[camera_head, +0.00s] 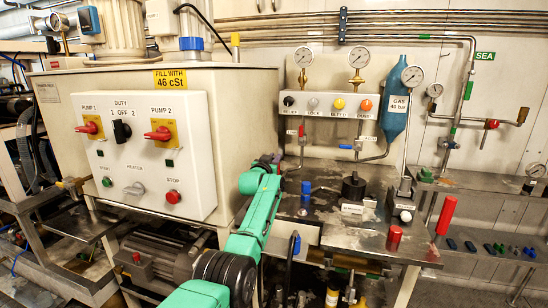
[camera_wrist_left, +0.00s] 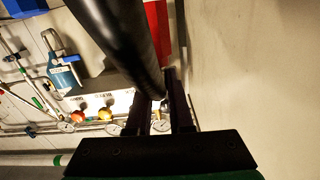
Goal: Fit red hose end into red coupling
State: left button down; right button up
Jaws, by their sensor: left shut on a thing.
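My green left arm rises from the bottom of the head view, and its gripper (camera_head: 275,159) is small and partly hidden beside the tank's right edge. In the left wrist view the gripper (camera_wrist_left: 160,122) is shut on a thick black hose (camera_wrist_left: 120,35). A red piece (camera_wrist_left: 157,30) shows behind the hose; I cannot tell whether it is the hose end. In the head view a short red cylinder (camera_head: 394,238) stands upright on the bench, and a longer red cylinder (camera_head: 446,215) leans at its right. I cannot tell which is the coupling. My right gripper is out of view.
A beige tank with a white control box (camera_head: 145,150) stands left of my arm. Pressure gauges (camera_head: 357,57), a row of knobs (camera_head: 340,103) and a blue gas bottle (camera_head: 395,105) are behind the metal bench (camera_head: 340,232). A black knob (camera_head: 353,187) and blue fittings (camera_head: 306,187) stand on the bench.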

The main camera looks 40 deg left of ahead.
pick_arm(q)
jog(key=shift+f+b, duration=0.35)
jog(key=shift+f, duration=0.6)
jog(key=shift+r+p, duration=0.1)
jog(key=shift+p, duration=0.3)
dwell(0.6)
jog(key=shift+f+b, duration=1.15)
jog(key=shift+f, duration=0.45)
jog(key=shift+f, duration=0.4)
jog(key=c, duration=0.7)
grip_release()
jog(key=shift+c, duration=0.2)
jog(key=shift+r, duration=0.1)
